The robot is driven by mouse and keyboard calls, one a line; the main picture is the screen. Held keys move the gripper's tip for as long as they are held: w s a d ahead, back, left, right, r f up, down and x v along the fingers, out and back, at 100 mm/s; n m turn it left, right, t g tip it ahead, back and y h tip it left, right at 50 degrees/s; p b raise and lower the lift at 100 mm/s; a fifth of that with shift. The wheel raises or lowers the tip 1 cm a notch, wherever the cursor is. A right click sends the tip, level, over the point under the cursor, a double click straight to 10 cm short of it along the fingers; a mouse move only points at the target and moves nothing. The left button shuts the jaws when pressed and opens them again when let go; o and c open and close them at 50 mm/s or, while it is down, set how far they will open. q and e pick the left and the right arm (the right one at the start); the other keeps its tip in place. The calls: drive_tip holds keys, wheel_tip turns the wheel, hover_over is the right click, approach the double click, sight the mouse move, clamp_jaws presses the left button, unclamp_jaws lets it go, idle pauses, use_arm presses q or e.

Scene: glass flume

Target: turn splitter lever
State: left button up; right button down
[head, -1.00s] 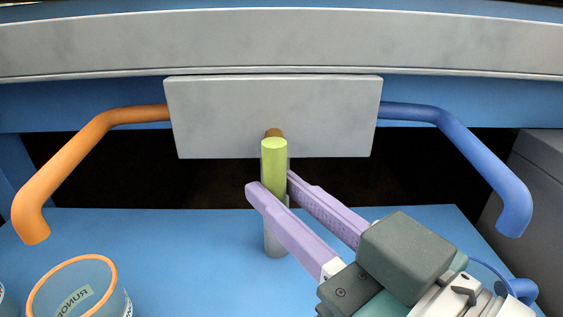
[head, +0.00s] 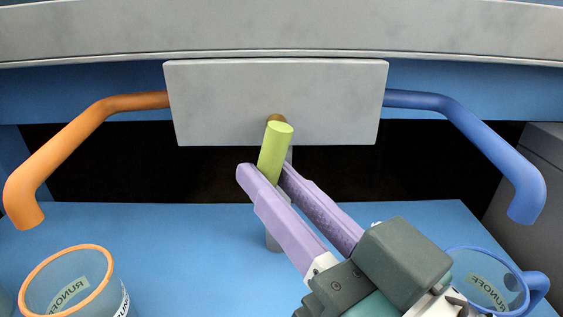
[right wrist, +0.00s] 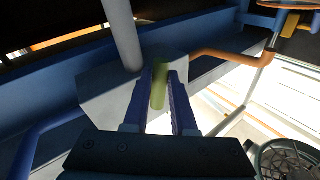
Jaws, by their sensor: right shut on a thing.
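The splitter lever has a yellow-green handle (head: 275,147) in front of a brown pivot (head: 277,118) on the grey splitter box (head: 330,100). The handle leans slightly, its top to the right. My right gripper (head: 265,173) has its two lilac fingers on either side of the handle's lower part and is shut on it. In the right wrist view the handle (right wrist: 159,88) sits between the fingers (right wrist: 160,95). The handle's lower end is hidden by the fingers. My left gripper is not in view.
An orange pipe (head: 75,150) leaves the box on the left and a blue pipe (head: 480,140) on the right. An orange-rimmed runoff cup (head: 110,290) stands at front left, a blue-rimmed one (head: 528,285) at front right. A grey post (head: 273,243) stands behind the fingers.

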drive_tip(key=m+t+b, duration=0.1)
drive_tip(key=m, duration=0.1)
drive_tip(key=a+m+t+b, duration=0.1)
drive_tip(key=m, duration=0.1)
drive_tip(key=shift+a+m+t, duration=0.1)
drive_tip(key=shift+m+t, duration=0.2)
drive_tip(key=shift+r, duration=0.1)
drive_tip(key=c, duration=0.7)
unclamp_jaws()
drive_tip(key=shift+c, duration=0.2)
drive_tip(key=p+v, duration=0.1)
drive_tip(key=v, duration=0.9)
